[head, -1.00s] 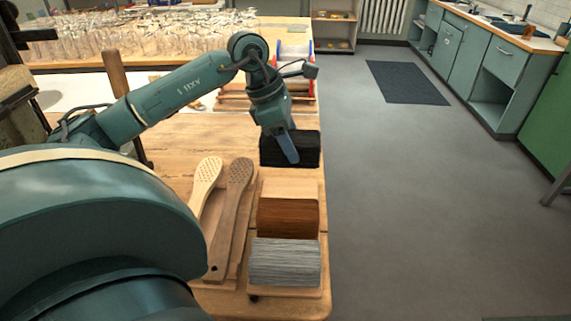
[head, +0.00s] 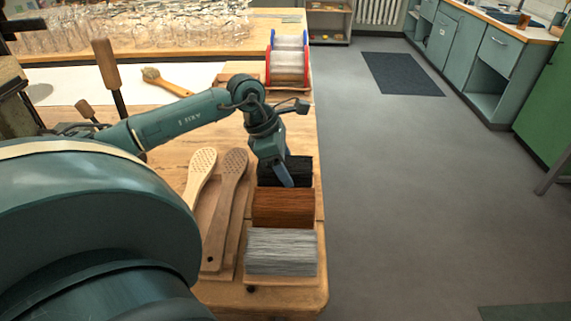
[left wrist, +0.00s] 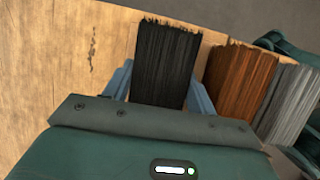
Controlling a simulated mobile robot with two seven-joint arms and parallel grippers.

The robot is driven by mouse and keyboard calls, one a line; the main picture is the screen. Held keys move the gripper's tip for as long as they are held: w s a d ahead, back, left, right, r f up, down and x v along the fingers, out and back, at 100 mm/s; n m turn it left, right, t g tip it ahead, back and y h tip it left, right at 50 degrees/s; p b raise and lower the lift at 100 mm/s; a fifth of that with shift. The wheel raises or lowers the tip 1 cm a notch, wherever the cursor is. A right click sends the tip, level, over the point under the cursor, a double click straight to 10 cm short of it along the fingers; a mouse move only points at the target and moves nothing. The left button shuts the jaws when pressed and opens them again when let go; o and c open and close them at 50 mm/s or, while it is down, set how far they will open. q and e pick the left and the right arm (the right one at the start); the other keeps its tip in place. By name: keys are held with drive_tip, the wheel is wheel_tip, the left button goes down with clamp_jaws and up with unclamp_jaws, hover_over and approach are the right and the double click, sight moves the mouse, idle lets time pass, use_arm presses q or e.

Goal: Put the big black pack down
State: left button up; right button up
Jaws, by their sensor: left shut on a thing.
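The big black pack (head: 298,170) is a block of black bristles, held upright between the fingers of my left gripper (head: 280,178). The left wrist view shows the black pack (left wrist: 166,62) with one finger at each side. It stands just behind the brown pack (head: 283,208), in line with it and the grey pack (head: 282,250) in front. In the left wrist view a narrow gap shows between the black and brown packs. The gripper hides part of the black pack, and I cannot tell whether its underside touches the wooden tray (head: 285,283). My right gripper is not in view.
Two wooden brush handles, one pale (head: 200,172) and one darker (head: 226,215), lie left of the packs. A red-and-blue-ended rack (head: 288,62) with pale bristles stands farther back. A wooden brush (head: 165,82) lies at back left. The bench's right edge is close to the packs.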

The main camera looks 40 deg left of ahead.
use_arm(q)
drive_tip(key=o, duration=1.1)
drive_tip(key=shift+r, duration=0.2)
drive_tip(key=v, duration=1)
drive_tip(key=shift+s+a+r, duration=0.1)
drive_tip(key=shift+r, duration=0.15)
drive_tip(key=shift+s+a+r, duration=0.1)
drive_tip(key=shift+s+r, duration=0.05)
drive_tip(key=shift+r, duration=0.4)
